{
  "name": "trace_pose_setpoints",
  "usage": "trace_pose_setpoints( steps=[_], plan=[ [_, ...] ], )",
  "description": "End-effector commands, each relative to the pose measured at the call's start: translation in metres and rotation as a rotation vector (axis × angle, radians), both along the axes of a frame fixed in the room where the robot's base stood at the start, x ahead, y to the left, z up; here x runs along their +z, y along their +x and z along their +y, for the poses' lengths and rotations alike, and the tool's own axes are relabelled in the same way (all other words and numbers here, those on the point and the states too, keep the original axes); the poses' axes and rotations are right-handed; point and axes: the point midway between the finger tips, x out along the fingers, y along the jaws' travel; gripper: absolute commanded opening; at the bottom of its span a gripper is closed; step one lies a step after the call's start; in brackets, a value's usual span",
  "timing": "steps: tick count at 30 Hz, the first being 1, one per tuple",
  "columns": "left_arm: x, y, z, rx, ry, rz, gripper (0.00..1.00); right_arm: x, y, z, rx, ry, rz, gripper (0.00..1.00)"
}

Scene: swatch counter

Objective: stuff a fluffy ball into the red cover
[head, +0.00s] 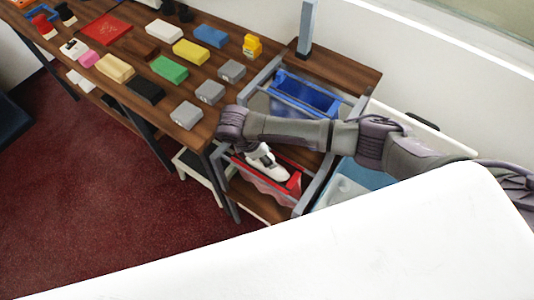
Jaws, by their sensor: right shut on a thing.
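The red cover (293,185) hangs in the near part of a grey frame at the right end of the counter. It has a red rim, and paler pinkish sides show below. My right gripper (272,173) reaches down from above, over the cover's opening. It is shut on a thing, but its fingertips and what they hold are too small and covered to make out. I cannot make out a fluffy ball anywhere. My left gripper is not in view.
A blue cover (310,95) hangs in the frame's far part. The wooden counter (135,45) carries several coloured blocks, among them a green block (168,69) and a yellow block (191,52). A light blue bin (352,174) stands right of the frame, partly behind my arm.

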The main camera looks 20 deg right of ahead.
Motion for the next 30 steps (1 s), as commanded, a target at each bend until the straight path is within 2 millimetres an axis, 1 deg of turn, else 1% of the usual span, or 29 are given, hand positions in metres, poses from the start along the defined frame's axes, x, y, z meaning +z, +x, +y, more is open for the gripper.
trace_pose_setpoints(
  steps=[3,10,11,15,16,22,23,27,30],
  plan=[
    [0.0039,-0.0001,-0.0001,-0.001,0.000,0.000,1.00,-0.0007,-0.0003,-0.0009,-0.001,0.000,0.002,0.34],
    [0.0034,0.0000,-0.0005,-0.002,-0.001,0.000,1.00,-0.0020,-0.0001,-0.0010,0.000,0.000,0.001,0.34],
    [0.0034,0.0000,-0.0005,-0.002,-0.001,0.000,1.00,-0.0020,-0.0001,-0.0009,0.000,0.000,0.001,0.49],
    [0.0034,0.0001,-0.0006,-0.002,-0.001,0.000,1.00,-0.0019,-0.0001,-0.0009,0.000,0.000,0.001,0.72],
    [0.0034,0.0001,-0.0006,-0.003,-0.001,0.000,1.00,-0.0019,0.0000,-0.0009,0.000,0.000,0.000,0.75],
    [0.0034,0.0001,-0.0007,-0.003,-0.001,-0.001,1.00,-0.0018,0.0000,-0.0009,0.000,0.000,0.000,0.75],
    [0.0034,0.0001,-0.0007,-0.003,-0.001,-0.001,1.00,-0.0018,0.0000,-0.0009,0.000,0.000,0.000,0.76],
    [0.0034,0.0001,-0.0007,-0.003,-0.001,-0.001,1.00,-0.0018,0.0000,-0.0009,0.000,0.000,0.000,1.00],
    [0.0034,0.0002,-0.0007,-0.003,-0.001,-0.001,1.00,-0.0018,0.0000,-0.0009,0.000,0.000,0.000,1.00]
  ],
)
